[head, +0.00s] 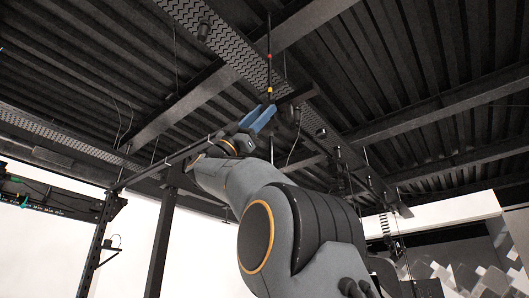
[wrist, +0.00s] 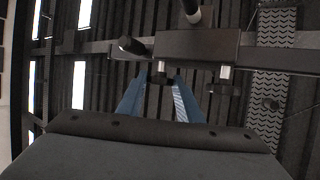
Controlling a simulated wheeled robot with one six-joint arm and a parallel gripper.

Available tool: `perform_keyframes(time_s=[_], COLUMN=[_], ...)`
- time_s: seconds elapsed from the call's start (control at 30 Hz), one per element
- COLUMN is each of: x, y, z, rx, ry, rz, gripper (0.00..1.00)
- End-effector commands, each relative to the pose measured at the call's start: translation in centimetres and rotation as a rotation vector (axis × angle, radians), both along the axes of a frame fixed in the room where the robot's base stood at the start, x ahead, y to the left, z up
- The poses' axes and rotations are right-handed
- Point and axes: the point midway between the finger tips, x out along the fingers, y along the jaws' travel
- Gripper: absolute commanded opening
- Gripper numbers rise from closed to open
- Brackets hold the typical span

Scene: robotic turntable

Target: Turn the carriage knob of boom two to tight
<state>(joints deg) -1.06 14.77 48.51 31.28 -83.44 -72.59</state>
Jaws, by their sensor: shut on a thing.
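A dark boom (wrist: 285,61) crosses the wrist view, with a box-like carriage (wrist: 197,47) on it. A small dark knob (wrist: 160,77) hangs under the carriage's left end. My gripper (wrist: 163,82) has its blue fingers on either side of this knob and is shut on it. The fingers hide part of the knob, and I cannot read its tight or loose setting. In the head view, my gripper (head: 263,118) reaches up to the boom, and the carriage is mostly hidden there. No boom number is readable.
A second knob (wrist: 223,80) hangs under the carriage's right end, and a round-ended handle (wrist: 131,46) sticks out to its left. A thin rod with coloured bands (head: 269,62) rises above the gripper. Ceiling beams (head: 440,130) are close overhead. A dark upright post (head: 161,240) stands left.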

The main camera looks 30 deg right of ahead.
Motion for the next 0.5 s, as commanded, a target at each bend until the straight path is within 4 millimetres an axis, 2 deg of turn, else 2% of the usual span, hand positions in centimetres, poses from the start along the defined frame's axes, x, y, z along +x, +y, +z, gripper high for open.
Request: perform_keyframes(time_s=[0.5], x=[0.46], y=[0.15], z=[0.56], rx=[0.096], ry=[-0.235], rz=[0.002], gripper=[0.1])
